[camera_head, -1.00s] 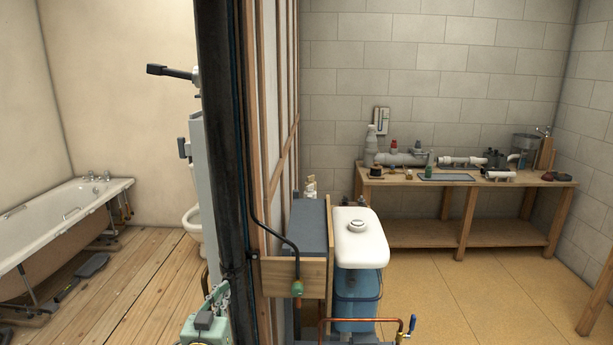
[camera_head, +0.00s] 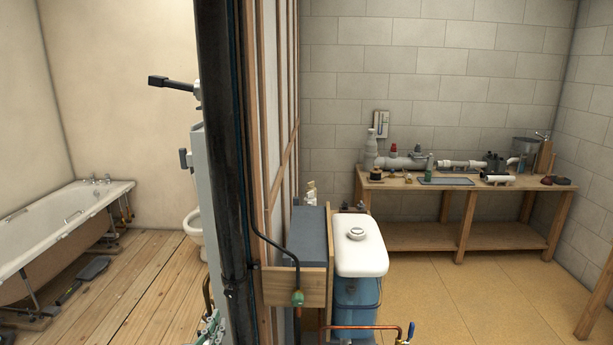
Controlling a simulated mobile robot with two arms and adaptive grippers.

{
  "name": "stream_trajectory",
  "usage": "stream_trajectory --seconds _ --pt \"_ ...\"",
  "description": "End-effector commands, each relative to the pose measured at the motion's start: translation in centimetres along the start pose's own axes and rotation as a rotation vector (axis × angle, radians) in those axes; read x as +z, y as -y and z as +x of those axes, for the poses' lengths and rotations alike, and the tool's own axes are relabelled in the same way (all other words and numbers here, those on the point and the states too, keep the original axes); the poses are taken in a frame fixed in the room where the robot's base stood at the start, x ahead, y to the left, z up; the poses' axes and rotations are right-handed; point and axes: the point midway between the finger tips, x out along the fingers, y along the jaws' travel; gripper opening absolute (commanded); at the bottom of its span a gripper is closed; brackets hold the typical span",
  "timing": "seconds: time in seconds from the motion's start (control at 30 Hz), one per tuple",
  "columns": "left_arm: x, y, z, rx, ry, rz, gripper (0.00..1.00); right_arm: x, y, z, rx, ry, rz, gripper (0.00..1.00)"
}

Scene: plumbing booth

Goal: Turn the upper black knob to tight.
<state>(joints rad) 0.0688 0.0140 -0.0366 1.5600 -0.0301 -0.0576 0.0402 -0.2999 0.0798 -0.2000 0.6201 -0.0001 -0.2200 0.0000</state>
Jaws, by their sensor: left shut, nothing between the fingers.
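A black-ended fitting (camera_head: 172,83) on a grey stem sticks out to the left, partly hidden behind the thick black pipe. A smaller dark knob (camera_head: 184,158) sits lower, at the edge of a narrow grey panel (camera_head: 198,200). The upper fitting may be the upper black knob, but its face and setting cannot be read from here. My left gripper (camera_head: 211,328), greenish with dark linkages, shows only in part at the bottom edge, well below both. It is shut and empty, and it touches neither of them. My right gripper is out of view.
The thick black pipe (camera_head: 219,150) and the stud wall (camera_head: 268,120) split the view. A bath (camera_head: 70,225) and toilet (camera_head: 193,226) stand left. A white-lidded blue tank (camera_head: 361,244) and copper pipe (camera_head: 362,327) stand right.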

Motion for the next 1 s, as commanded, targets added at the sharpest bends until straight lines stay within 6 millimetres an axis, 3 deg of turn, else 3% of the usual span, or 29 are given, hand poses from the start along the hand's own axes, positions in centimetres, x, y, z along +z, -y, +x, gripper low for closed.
stream_trajectory --seconds 0.4,0.63,1.0 --pt "0.2 -0.1 -0.6 -0.003 -0.002 0.388 0.00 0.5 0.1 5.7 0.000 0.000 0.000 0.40" --pt "-0.4 -0.2 -0.7 0.000 -0.001 0.513 0.00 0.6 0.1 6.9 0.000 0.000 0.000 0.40" --pt "-0.4 -0.2 3.4 0.000 -0.002 0.518 0.00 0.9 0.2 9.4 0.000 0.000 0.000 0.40"
